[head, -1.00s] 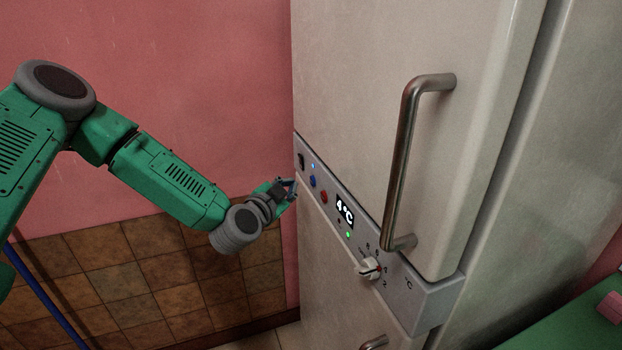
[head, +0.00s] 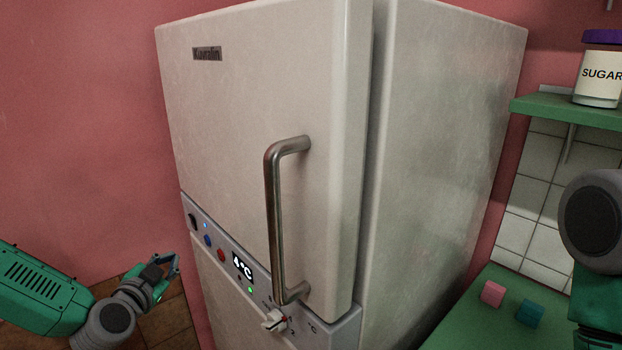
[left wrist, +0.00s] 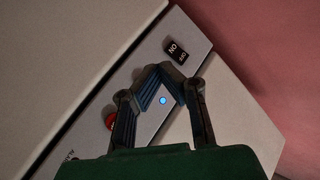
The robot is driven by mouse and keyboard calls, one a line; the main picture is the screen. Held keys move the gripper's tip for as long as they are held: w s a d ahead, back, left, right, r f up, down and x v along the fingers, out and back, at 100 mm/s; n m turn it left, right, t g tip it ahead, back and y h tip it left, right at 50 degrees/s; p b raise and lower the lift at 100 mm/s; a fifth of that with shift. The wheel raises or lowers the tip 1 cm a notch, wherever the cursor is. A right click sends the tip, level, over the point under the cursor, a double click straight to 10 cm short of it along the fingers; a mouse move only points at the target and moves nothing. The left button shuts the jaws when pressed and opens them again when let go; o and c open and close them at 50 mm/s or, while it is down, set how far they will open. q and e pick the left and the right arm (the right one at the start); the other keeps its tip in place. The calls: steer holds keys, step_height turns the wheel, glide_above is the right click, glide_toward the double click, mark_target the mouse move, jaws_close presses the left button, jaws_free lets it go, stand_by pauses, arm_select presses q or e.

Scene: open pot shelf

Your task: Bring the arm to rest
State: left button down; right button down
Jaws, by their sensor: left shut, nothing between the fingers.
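My left gripper (head: 172,263) is at the lower left of the head view, just left of the fridge's control panel (head: 232,243). It is shut and empty. In the left wrist view its dark fingers (left wrist: 176,78) show in front of the panel. Behind them are the black on/off switch (left wrist: 176,50), a lit blue light (left wrist: 163,100) and part of a red button (left wrist: 109,121). I cannot tell the exact gap between fingers and panel. My right gripper is out of view; part of my right arm (head: 596,222) shows at the right edge.
The tall white fridge (head: 430,130) fills the middle, with a protruding metal handle (head: 274,220) and a knob (head: 273,320). At right, a green counter (head: 480,325) bears a pink block (head: 492,293) and a teal block (head: 530,313). A sugar jar (head: 598,75) stands on a shelf (head: 560,108).

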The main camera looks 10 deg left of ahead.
arm_select(q)
steer(key=s+d+f+n+g+h+b, duration=0.15)
steer(key=s+d+f+g, duration=0.25)
steer(key=s+d+f, duration=0.4)
steer(key=s+d+f+g+h+b, duration=0.1)
steer(key=s+d+f+g+h, duration=0.25)
steer(key=s+d+f, duration=0.55)
steer(key=s+a+f+n+g+y+b, duration=0.1)
steer(key=s+a+f+n+g+y, duration=0.1)
steer(key=s, duration=0.7)
steer(key=s+a+f+n+g+y+b, duration=0.1)
steer(key=s+a+f+g, duration=0.3)
steer(key=s, duration=0.6)
step_height(320, 180, down, 3)
steer(key=shift+s+a+f+n+g+y, duration=0.15)
steer(key=shift+s+a+n+g+y, duration=0.2)
steer(key=shift+n+g, duration=0.45)
steer(key=shift+w, duration=0.1)
